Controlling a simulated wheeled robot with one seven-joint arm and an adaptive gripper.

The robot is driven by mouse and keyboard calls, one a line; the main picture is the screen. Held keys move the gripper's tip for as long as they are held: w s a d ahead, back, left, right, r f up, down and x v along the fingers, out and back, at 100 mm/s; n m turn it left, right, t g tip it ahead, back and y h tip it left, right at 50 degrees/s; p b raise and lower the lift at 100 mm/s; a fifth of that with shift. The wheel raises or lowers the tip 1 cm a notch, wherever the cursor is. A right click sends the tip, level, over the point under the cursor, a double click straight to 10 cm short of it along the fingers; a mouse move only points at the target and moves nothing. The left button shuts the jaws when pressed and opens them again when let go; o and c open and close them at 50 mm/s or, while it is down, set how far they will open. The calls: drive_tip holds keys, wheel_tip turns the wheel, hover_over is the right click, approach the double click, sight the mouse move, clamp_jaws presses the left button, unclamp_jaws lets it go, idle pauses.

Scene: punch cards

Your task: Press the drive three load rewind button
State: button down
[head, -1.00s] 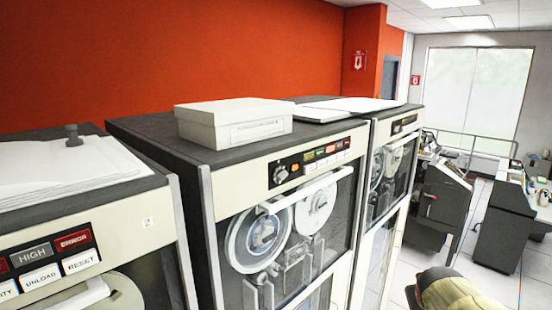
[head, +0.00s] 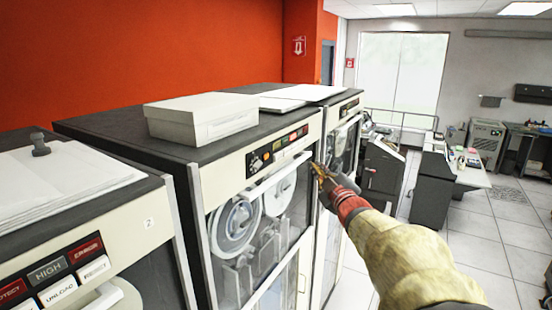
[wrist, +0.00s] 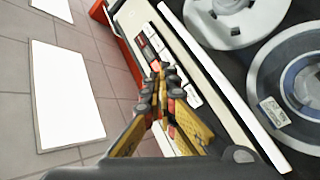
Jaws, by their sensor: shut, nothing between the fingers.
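A tape drive cabinet (head: 202,210) with a dark indicator and button panel (head: 278,150) and reels behind glass stands mid-picture in the head view; I cannot read its number. My gripper (head: 318,170) is at the right end of this panel, seen from behind. In the wrist view my gripper (wrist: 160,85) is shut and empty, its fingertips over a button strip. Dark and red indicators (wrist: 155,45) lie beyond the tips. White buttons (wrist: 191,95) show to their right, and the fingers hide others. The load rewind lettering is not readable, and contact is unclear.
A nearer drive marked 2 (head: 30,245) stands at the left, with papers (head: 60,190) on top. A white box (head: 200,118) lies on the middle cabinet. Another drive (head: 327,215) stands beyond. The floor (head: 500,240) at the right is open.

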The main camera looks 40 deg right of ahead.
sight(278, 156)
drive_tip(key=shift+a+r, duration=0.1)
drive_tip(key=shift+w, duration=0.1)
drive_tip(key=w+a+b, duration=0.3)
drive_tip(key=w+b, duration=0.1)
drive_tip(key=w, duration=0.4)
drive_tip(key=shift+a, duration=0.15)
idle(0.4)
drive_tip(key=shift+w+b, duration=0.15)
drive_tip(key=shift+b, duration=0.15)
idle(1.1)
drive_tip(key=shift+w+a, duration=0.1)
drive_tip(key=shift+w, duration=0.05)
drive_tip(key=shift+b, duration=0.3)
